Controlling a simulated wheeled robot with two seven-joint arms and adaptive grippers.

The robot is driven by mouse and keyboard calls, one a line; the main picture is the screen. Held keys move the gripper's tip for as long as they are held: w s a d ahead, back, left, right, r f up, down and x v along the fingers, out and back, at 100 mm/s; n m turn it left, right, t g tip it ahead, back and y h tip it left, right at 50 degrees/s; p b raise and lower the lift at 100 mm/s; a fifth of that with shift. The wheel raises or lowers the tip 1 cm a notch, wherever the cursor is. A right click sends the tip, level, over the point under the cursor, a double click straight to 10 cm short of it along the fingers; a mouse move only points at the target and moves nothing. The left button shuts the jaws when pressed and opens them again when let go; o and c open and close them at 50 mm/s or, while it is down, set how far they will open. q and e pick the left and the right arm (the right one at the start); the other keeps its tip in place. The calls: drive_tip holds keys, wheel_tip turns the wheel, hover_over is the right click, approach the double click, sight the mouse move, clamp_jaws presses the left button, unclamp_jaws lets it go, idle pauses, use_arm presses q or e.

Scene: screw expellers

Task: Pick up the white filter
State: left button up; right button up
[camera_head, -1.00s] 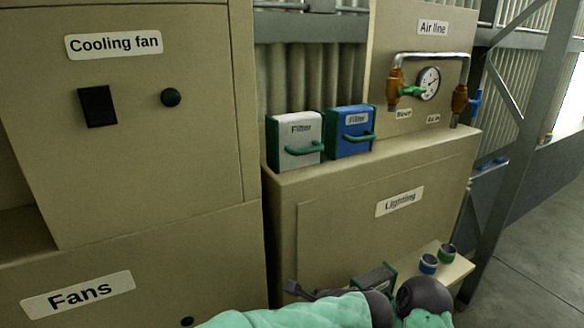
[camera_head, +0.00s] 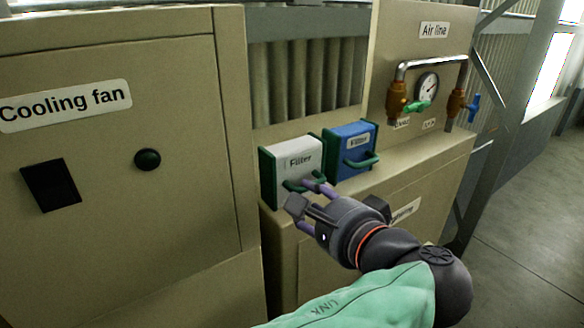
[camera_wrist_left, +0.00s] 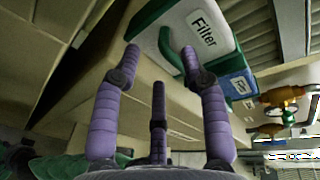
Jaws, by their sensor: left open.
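The white filter (camera_head: 295,162) is a white box with green side edges, a "Filter" label and a green handle. It stands on the ledge of the beige cabinet, left of the blue filter (camera_head: 352,147). My left gripper (camera_head: 306,205) is open just in front of the white filter's handle. In the left wrist view, the white filter (camera_wrist_left: 186,24) is at the top, tilted. Its green handle (camera_wrist_left: 170,50) reaches down near the purple fingertips of my gripper (camera_wrist_left: 160,62). Whether they touch the handle I cannot tell. My right gripper is out of view.
A tall panel labelled "Cooling fan" (camera_head: 65,107) stands close on the left. Air-line pipes with a gauge (camera_head: 427,87) are mounted at the back right. The ledge is bare between the blue filter and the pipes. Open floor (camera_head: 525,240) shows at the right.

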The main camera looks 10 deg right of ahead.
sight(297, 191)
use_arm(q)
drive_tip(key=p+x, duration=0.1)
drive_tip(key=x, duration=0.1)
drive_tip(key=p+x, duration=0.1)
drive_tip(key=x, duration=0.2)
drive_tip(key=shift+w+d+r, duration=0.15)
drive_tip(key=shift+r, duration=0.05)
drive_tip(key=shift+w+f, duration=0.1)
drive_tip(key=shift+w, duration=0.1)
drive_tip(key=shift+s, duration=0.25)
drive_tip(key=c, duration=0.8)
clamp_jaws()
